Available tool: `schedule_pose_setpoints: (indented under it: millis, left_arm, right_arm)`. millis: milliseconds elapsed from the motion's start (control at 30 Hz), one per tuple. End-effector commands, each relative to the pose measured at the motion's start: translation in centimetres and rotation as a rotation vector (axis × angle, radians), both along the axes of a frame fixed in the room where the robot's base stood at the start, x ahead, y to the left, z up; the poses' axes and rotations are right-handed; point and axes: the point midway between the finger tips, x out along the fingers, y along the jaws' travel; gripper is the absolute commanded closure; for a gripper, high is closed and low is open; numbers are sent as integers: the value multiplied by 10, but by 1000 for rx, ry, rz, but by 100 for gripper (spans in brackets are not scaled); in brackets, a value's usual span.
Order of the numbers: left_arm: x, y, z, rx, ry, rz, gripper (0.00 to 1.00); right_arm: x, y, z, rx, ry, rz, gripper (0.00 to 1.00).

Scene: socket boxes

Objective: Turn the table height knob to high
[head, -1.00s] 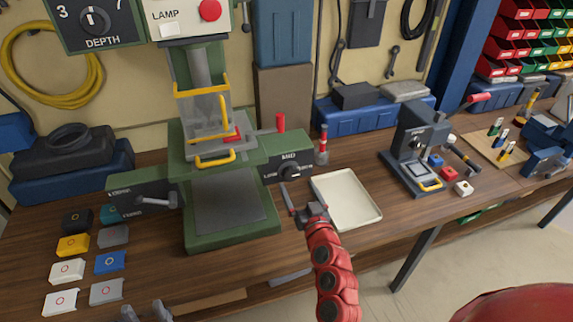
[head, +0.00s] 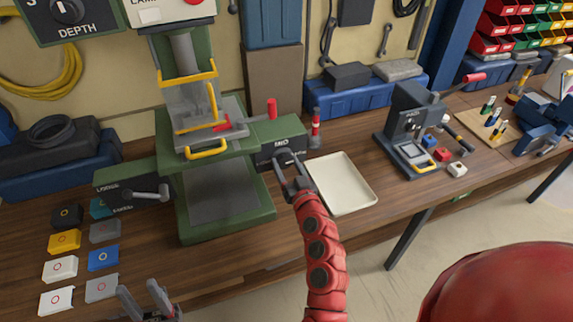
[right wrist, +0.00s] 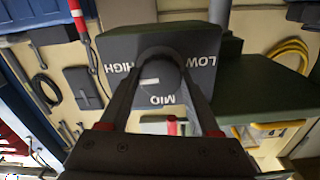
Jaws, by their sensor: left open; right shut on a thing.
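The table height knob (right wrist: 160,72) is a dark round knob on a dark panel (right wrist: 205,75) lettered LOW, MID and HIGH, upside down in the right wrist view. Its white mark lies left of its middle, on the HIGH side; its exact angle is hard to read. The panel (head: 266,152) sits on the right side of the green press in the head view, where my gripper largely hides the knob. My right gripper (head: 291,160) is shut on the knob, one finger on each side. My left gripper (head: 141,292) is open and empty at the bottom left.
The green press (head: 230,220) stands just left of my right gripper. A cream tray (head: 343,185) lies close on the right. A red-topped post (head: 315,128) stands behind. Several coloured boxes, including a blue one (head: 103,259), lie at the left.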

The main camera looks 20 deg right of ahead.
Motion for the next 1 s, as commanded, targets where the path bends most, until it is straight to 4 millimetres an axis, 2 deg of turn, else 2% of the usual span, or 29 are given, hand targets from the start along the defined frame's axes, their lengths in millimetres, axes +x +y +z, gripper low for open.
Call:
schedule_pose_setpoints:
  millis: [33,133,167,400,733,767,900,933,1000]
  left_arm:
    - [0,0,0,0,0,0,54]
    - [0,0,0,0,0,0,54]
    - [0,0,0,0,0,0,54]
    - [0,0,-19,0,0,0,54]
    - [0,0,-19,0,0,0,54]
    - [0,0,-19,0,0,0,54]
    - [0,0,-19,0,0,0,54]
    - [0,0,-19,0,0,0,54]
    - [0,0,-19,0,0,0,54]
  right_arm:
    - [0,0,0,0,0,0,73]
    - [0,0,0,0,0,0,91]
    - [0,0,0,0,0,0,92]
    - [0,-1,-4,156,4,-2,92]
    - [0,0,-2,201,11,0,92]
    - [0,0,-2,201,11,0,35]
    - [0,0,-2,201,10,0,9]
    - [0,0,-1,201,10,0,6]
    - [0,0,-1,201,10,0,6]
